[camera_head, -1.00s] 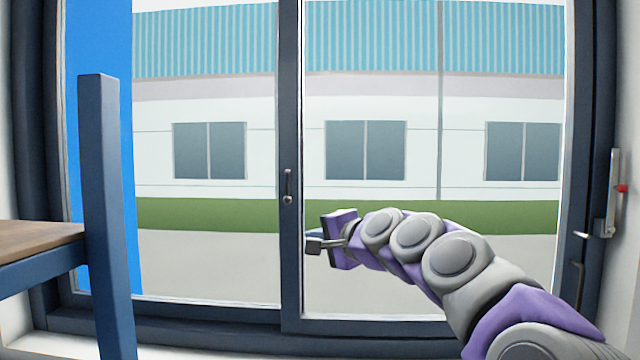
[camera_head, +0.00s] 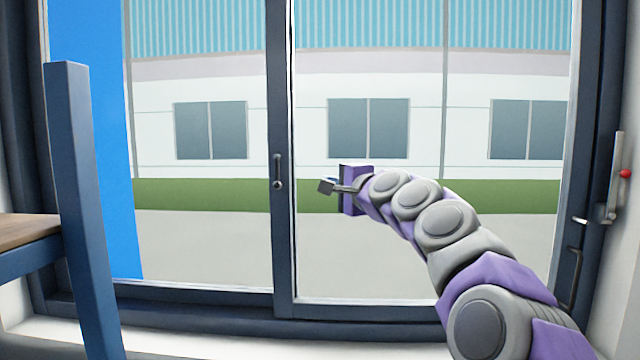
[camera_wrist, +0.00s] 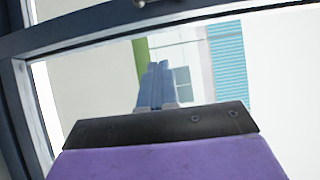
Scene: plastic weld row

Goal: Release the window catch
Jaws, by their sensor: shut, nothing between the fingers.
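A small metal catch (camera_head: 278,171) with an upright handle sits on the dark middle stile (camera_head: 280,235) of the sliding window. In the wrist view a small metal piece, likely this catch (camera_wrist: 139,3), is cut off at the top edge. My gripper (camera_head: 326,186) is to the right of the stile in the picture, at about the height of the catch's lower end, apart from it. In the wrist view its fingers (camera_wrist: 157,75) are together and empty, with the window glass beyond them.
At the right jamb is a metal lever fitting (camera_head: 604,208) with a red knob (camera_head: 625,174). A wooden-topped table (camera_head: 25,228) and a dark blue upright post (camera_head: 85,215) stand at the left. The glass right of the stile is clear apart from my arm.

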